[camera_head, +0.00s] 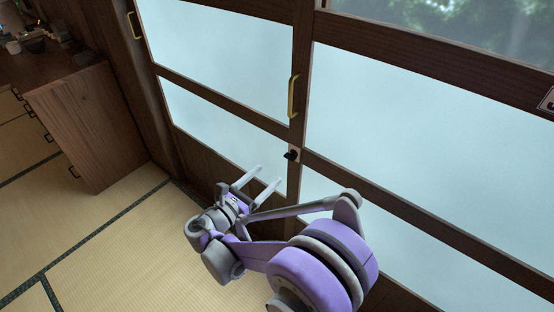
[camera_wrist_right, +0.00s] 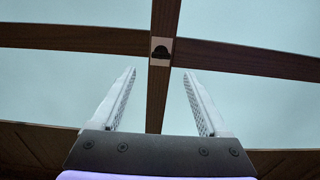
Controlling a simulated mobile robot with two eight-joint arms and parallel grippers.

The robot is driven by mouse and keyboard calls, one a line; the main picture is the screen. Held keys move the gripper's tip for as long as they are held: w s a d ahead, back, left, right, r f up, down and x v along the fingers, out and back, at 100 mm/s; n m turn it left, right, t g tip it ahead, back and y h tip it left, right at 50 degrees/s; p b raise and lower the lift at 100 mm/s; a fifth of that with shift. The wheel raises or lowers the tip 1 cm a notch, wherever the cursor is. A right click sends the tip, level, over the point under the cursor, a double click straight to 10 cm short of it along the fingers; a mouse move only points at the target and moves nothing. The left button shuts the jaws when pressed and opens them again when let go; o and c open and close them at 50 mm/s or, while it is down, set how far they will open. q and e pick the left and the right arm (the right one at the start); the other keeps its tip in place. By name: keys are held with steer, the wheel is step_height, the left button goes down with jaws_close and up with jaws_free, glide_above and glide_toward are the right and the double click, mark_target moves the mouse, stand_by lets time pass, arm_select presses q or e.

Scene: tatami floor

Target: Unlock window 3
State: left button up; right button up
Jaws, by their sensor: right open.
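The window (camera_head: 400,110) is a dark wooden frame with frosted panes. Its lock (camera_head: 292,154) is a small black knob on a light plate, on the upright post where the crossbars meet. The lock also shows in the right wrist view (camera_wrist_right: 161,50), ahead of the fingers and between their lines. My right gripper (camera_head: 269,177) is open and empty, a little below and left of the lock in the head view, apart from it. In the right wrist view its two fingers (camera_wrist_right: 160,85) stand wide apart, with the post between them. My left gripper is not in view.
A brass handle (camera_head: 293,96) is on the post above the lock, and another handle (camera_head: 134,25) is at the upper left. A second small plate (camera_head: 547,101) is at the right edge. A wooden cabinet (camera_head: 75,120) stands left. Tatami floor (camera_head: 120,250) is clear.

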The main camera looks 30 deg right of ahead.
mark_target(288, 158)
steer(key=x, duration=1)
steer(key=shift+d+r+b, duration=0.1)
steer(key=shift+b, duration=0.2)
jaws_close()
